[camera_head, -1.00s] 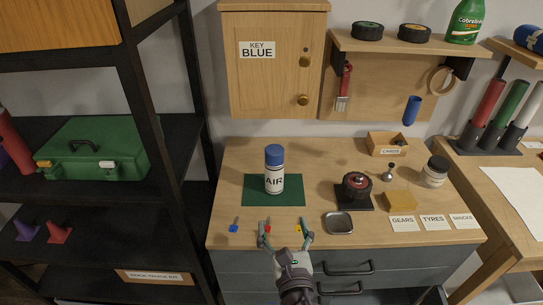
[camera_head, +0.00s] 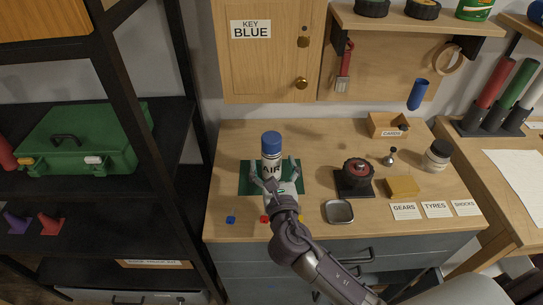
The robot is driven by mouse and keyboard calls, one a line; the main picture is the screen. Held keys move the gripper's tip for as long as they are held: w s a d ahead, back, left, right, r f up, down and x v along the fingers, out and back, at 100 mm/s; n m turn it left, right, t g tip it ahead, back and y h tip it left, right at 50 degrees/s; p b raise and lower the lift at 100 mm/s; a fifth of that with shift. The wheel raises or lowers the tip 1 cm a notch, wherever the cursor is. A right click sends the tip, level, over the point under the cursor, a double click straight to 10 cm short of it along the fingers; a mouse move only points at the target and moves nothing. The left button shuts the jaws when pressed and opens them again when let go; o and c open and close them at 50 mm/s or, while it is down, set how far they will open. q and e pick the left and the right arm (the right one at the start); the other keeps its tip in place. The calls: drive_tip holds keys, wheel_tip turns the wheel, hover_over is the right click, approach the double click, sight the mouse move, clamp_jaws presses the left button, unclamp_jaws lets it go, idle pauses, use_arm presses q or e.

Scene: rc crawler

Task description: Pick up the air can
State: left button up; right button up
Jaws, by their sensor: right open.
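The air can (camera_head: 271,146) is white with a blue cap and stands upright on the green mat (camera_head: 247,182) on the wooden bench. My right gripper (camera_head: 274,172) is open in front of the can, with one finger to each side of its lower part in the picture. The gripper hides the can's lower part, so I cannot tell whether the fingers touch it. My left gripper is not in view.
A wheel on a dark stand (camera_head: 357,177), a metal tray (camera_head: 339,211) and a yellow block (camera_head: 402,187) lie right of the mat. Small coloured keys, one blue (camera_head: 231,219), lie in front. A wooden cabinet (camera_head: 271,70) is behind.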

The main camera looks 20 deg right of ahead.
sight(273, 158)
drive_tip(key=w, duration=0.2)
drive_tip(key=w+d, duration=0.1)
drive_tip(key=w, duration=0.1)
drive_tip(key=shift+w+p, duration=0.3)
drive_tip(key=shift+w, duration=0.05)
drive_tip(key=shift+s, duration=0.1)
drive_tip(key=shift+c, duration=1.2)
drive_tip(key=c, duration=1.1)
drive_tip(key=shift+c, duration=0.4)
drive_tip(key=shift+r, duration=0.15)
